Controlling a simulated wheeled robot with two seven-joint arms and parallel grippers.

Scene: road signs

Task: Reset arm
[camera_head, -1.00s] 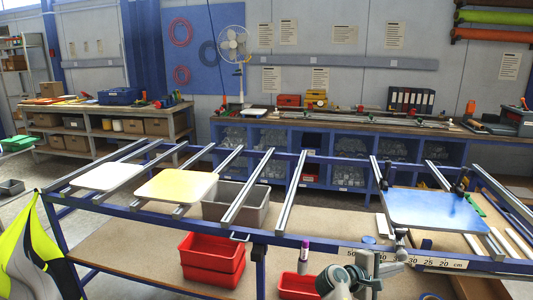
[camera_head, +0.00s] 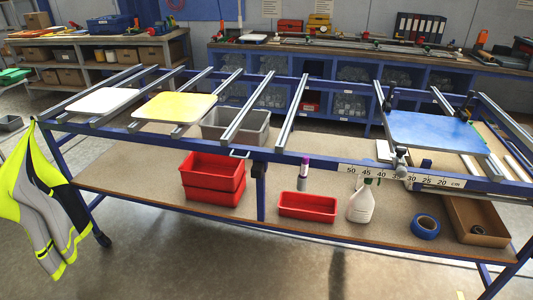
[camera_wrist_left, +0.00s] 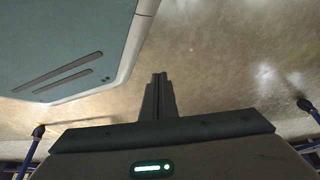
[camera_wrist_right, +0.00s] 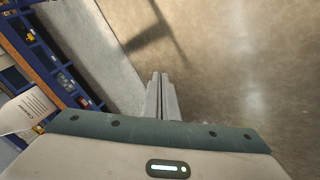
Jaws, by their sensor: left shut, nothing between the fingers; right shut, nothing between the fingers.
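In the left wrist view my left gripper (camera_wrist_left: 159,80) is shut and empty, with its two fingers pressed together over bare floor. In the right wrist view my right gripper (camera_wrist_right: 160,80) is also shut and empty over bare floor. Neither gripper shows in the head view. On the blue frame table lie a white panel (camera_head: 101,101), a yellow panel (camera_head: 174,106) and a blue panel (camera_head: 437,131), all resting on metal rails.
The lower shelf (camera_head: 140,175) holds stacked red bins (camera_head: 212,172), a red tray (camera_head: 307,207), a white bottle (camera_head: 361,204), blue tape (camera_head: 425,228) and a cardboard box (camera_head: 477,226). A hi-vis vest (camera_head: 32,205) hangs at the left corner. The floor in front is clear.

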